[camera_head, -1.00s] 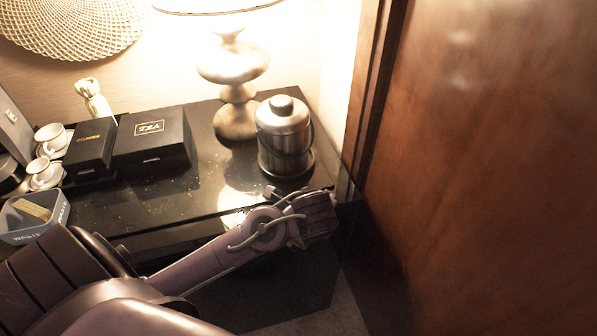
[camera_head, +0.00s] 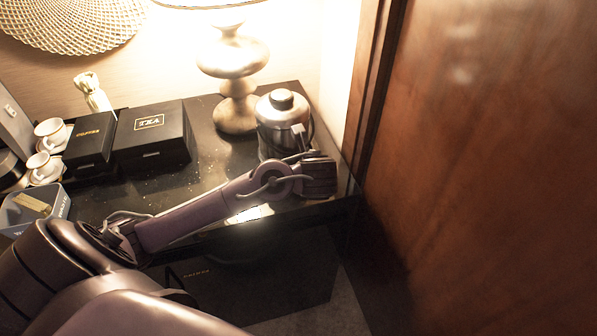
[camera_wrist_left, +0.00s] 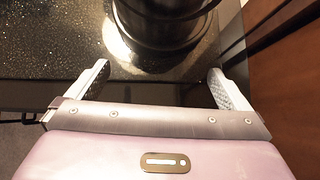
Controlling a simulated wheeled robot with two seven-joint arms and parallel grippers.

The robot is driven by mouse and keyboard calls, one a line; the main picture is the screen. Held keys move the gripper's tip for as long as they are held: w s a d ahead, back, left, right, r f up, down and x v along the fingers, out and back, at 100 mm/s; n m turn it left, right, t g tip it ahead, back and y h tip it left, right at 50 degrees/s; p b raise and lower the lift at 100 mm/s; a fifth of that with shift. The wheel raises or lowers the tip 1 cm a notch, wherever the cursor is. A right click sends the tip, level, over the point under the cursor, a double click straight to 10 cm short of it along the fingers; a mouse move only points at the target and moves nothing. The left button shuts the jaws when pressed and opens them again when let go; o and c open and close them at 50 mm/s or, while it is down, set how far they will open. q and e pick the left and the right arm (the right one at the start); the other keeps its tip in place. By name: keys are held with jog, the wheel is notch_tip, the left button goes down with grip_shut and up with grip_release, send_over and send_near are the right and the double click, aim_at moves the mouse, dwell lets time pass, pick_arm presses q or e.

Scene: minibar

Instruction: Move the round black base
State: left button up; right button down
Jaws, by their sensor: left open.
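The round black base (camera_wrist_left: 158,48) shows at the top of the left wrist view, on the glossy black counter. In the head view it is mostly hidden behind my left gripper. My left gripper (camera_head: 302,143) is over the front edge of the counter, just in front of the bucket. In the left wrist view its two fingers (camera_wrist_left: 159,72) are wide apart, with the base ahead of and between them. Nothing is held. My right gripper is out of view.
A lamp (camera_head: 235,85) stands behind and left of the bucket. A brown wooden panel (camera_head: 480,170) rises close on the right.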

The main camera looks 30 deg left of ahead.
pick_arm(q)
jog(key=shift+x, duration=3.9)
